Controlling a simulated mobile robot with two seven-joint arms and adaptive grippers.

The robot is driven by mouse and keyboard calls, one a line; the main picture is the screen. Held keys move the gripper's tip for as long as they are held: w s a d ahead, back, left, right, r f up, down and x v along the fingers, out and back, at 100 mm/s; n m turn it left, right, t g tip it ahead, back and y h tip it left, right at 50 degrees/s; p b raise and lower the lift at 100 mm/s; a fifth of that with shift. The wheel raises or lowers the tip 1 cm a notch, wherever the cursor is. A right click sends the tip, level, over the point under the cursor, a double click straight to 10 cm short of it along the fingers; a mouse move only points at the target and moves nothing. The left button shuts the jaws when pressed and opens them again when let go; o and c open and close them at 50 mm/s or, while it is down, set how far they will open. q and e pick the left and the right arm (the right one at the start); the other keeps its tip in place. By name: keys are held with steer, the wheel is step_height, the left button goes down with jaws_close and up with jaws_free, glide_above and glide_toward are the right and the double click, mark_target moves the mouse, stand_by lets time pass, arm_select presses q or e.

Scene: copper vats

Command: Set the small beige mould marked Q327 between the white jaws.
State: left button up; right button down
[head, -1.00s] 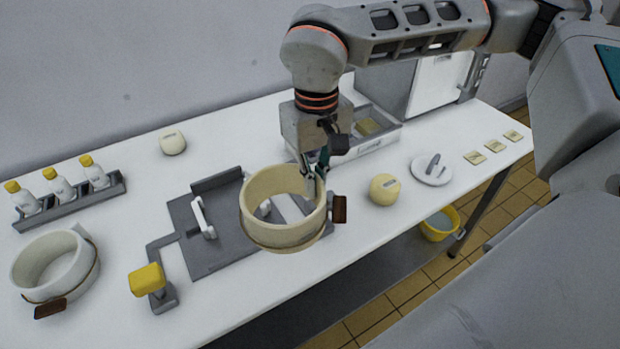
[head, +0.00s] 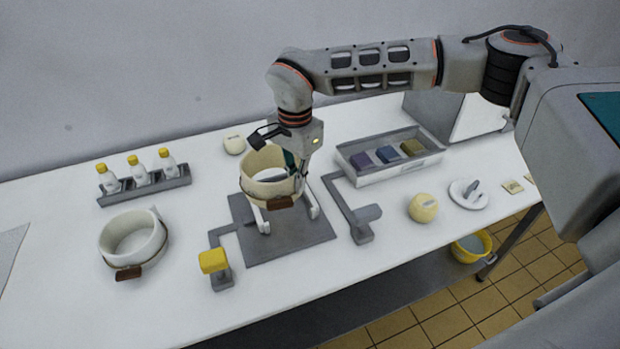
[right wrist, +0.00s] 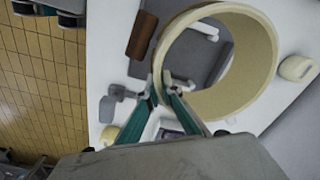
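The beige ring-shaped mould (head: 268,190) hangs from my right gripper (head: 297,168) over the grey plate (head: 292,240). It has a cord and a brown tag. The right fingers pinch the ring's wall, also visible in the right wrist view (right wrist: 165,84). The white jaws stand on the plate: the left jaw (head: 262,219) and the right jaw (head: 314,205). The mould appears above and slightly behind them; its exact height is unclear. I cannot read Q327 on it. A second, whiter ring mould (head: 133,236) stands at the left. My left gripper is out of view.
A yellow-topped lever (head: 215,264) and a grey lever (head: 365,215) flank the plate. Behind are a rack of bottles (head: 145,185) and a cream round piece (head: 234,144). At right are a block tray (head: 388,172), a yellowish ball (head: 423,208) and a white disc (head: 466,194).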

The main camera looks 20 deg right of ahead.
mark_target(297, 197)
steer(key=shift+w+f+b, duration=0.1)
steer(key=shift+f+b, duration=1)
steer(key=shift+f, duration=0.3)
steer(key=shift+f+b, duration=1.3)
steer(key=shift+f, duration=0.35)
